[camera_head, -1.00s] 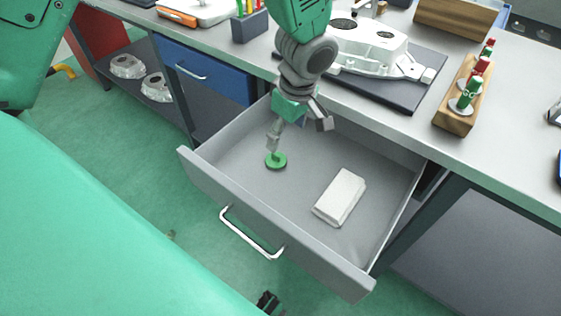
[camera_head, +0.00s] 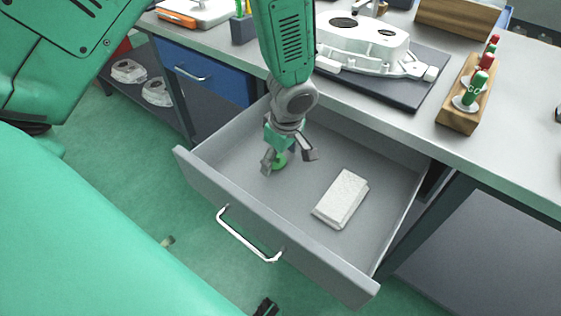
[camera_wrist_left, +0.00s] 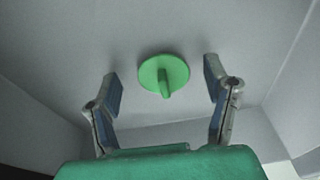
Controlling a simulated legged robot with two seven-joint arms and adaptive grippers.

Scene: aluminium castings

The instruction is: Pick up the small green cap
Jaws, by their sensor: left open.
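The small green cap (camera_head: 280,160) lies on the floor of the open grey drawer (camera_head: 228,197), partly hidden behind my left gripper in the head view. In the left wrist view the cap (camera_wrist_left: 164,74) is a round green disc with a raised grip bar in its middle. My left gripper (camera_head: 287,162) is open and empty above the cap, inside the drawer. In the left wrist view its two fingers (camera_wrist_left: 168,88) stand apart on either side of the cap, with gaps between them and it. My right gripper is not in view.
A white block (camera_head: 341,198) lies in the drawer to the right of the cap. The drawer walls surround the gripper. On the bench above are a white casting (camera_head: 365,48) on a dark mat (camera_head: 402,97) and a wooden holder (camera_head: 457,120) with red and green items.

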